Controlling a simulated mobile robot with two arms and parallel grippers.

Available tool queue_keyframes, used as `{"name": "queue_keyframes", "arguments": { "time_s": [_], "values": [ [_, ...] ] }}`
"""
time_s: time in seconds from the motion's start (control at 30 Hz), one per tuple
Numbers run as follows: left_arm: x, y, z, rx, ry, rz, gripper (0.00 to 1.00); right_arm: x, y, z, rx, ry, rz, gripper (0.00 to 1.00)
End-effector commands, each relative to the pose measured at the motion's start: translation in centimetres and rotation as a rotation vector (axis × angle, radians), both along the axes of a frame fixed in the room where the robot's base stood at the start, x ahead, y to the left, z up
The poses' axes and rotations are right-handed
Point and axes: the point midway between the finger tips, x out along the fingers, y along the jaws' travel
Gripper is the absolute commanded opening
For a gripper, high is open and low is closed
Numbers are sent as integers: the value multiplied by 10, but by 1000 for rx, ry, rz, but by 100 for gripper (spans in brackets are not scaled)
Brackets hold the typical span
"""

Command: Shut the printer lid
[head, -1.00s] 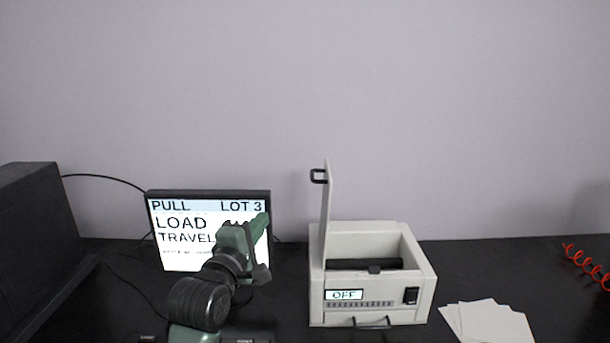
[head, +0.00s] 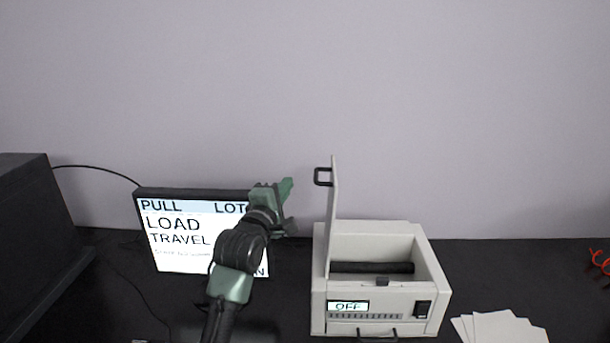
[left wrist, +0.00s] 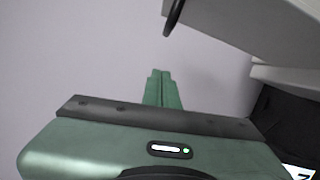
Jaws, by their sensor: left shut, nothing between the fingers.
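The printer (head: 381,295) is a pale box on the dark bench, with an open top and a dark roller inside. Its lid (head: 333,215) stands upright at the left side of the box, with a dark loop handle (head: 323,177) near its top. My left gripper (head: 288,187) is shut and empty, to the left of the lid and apart from it. In the left wrist view the shut green fingers (left wrist: 162,88) show, with the pale lid (left wrist: 255,30) and its dark handle (left wrist: 174,16) at upper right. My right gripper is not in view.
A screen (head: 178,238) stands behind my left arm. A dark box (head: 30,225) is at the far left. White cards (head: 498,328) lie right of the printer, and a red coiled cord (head: 600,262) is at the right edge. The bench right of the printer is mostly clear.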

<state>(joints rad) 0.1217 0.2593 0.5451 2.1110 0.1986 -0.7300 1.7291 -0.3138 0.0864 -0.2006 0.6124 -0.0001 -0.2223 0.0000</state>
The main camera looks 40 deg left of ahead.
Motion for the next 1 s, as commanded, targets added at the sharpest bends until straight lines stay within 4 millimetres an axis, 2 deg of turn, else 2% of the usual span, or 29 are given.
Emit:
{"name": "queue_keyframes", "arguments": {
  "time_s": [0.1,0.3,0.5,0.87,1.0],
  "values": [
    [22,11,5,1,3,0,0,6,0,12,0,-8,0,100],
    [39,-13,8,-3,0,-1,0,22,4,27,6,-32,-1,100],
    [45,-21,7,0,0,0,0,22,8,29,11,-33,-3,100],
    [46,-21,7,1,0,0,0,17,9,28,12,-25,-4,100],
    [55,-24,8,11,9,-1,0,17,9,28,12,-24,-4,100]
  ]
}}
